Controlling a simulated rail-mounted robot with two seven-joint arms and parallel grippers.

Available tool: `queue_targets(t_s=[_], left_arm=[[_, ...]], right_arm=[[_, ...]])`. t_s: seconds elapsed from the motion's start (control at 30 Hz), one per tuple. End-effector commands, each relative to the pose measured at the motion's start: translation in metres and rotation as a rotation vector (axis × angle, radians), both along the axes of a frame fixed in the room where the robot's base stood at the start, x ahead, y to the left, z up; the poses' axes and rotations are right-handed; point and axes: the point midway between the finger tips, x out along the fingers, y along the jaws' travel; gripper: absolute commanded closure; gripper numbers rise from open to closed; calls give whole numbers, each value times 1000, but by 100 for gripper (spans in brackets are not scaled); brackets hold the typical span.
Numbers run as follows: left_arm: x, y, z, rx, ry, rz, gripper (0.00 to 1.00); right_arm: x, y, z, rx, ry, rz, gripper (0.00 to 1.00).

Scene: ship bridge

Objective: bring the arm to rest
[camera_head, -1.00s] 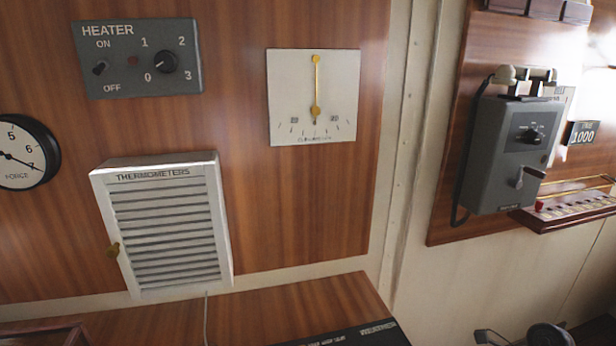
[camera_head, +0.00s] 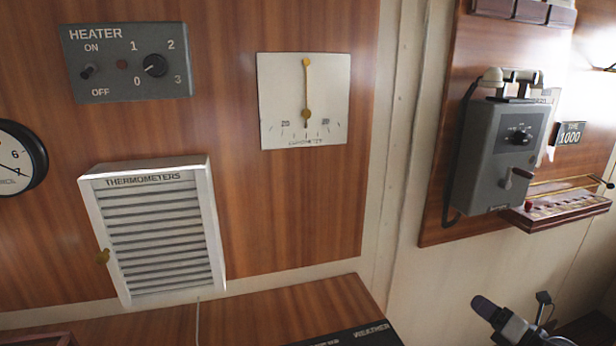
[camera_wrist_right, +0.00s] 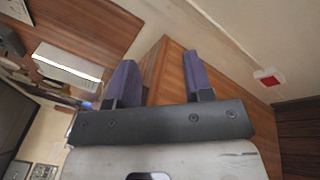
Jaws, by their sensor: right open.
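My right gripper (camera_head: 514,302) shows at the bottom right corner of the head view, in front of the pale wall. Its two dark fingers are apart. In the right wrist view its fingers (camera_wrist_right: 160,62) stand apart with nothing between them. A wooden surface lies beyond them. It touches nothing that I can see. The rest of the right arm is mostly out of the picture. My left gripper shows in neither view.
A white louvred thermometer box (camera_head: 160,235), a heater panel (camera_head: 128,62) and a clinometer (camera_head: 305,100) are on the wood wall. A grey telephone (camera_head: 498,150) hangs above my right gripper, beside a small shelf (camera_head: 560,207). A wooden desk (camera_head: 270,312) is below.

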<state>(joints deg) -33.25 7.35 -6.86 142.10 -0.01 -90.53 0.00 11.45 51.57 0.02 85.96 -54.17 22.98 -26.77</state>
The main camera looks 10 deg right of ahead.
Motion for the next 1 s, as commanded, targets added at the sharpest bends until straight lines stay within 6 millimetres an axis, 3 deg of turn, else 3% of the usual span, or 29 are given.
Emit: queue_targets(t_s=[0.1, 0.23, 0.37, 0.5, 0.73, 0.97, 1.0], left_arm=[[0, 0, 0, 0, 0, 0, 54], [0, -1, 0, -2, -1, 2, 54], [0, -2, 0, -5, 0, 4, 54], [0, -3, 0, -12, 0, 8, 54], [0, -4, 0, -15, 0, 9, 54], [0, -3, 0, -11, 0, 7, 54], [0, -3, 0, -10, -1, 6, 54]], right_arm=[[7, -40, 15, 222, -49, -231, 53], [3, -87, 18, 473, -83, -492, 53], [-12, -131, 5, 716, -97, -761, 53], [-40, -167, -22, 956, -90, -1062, 53], [-95, -189, -72, 1237, -40, -1518, 53], [-144, -179, -107, 1370, 31, -1892, 53], [-148, -167, -120, 1374, 64, -1911, 53]])
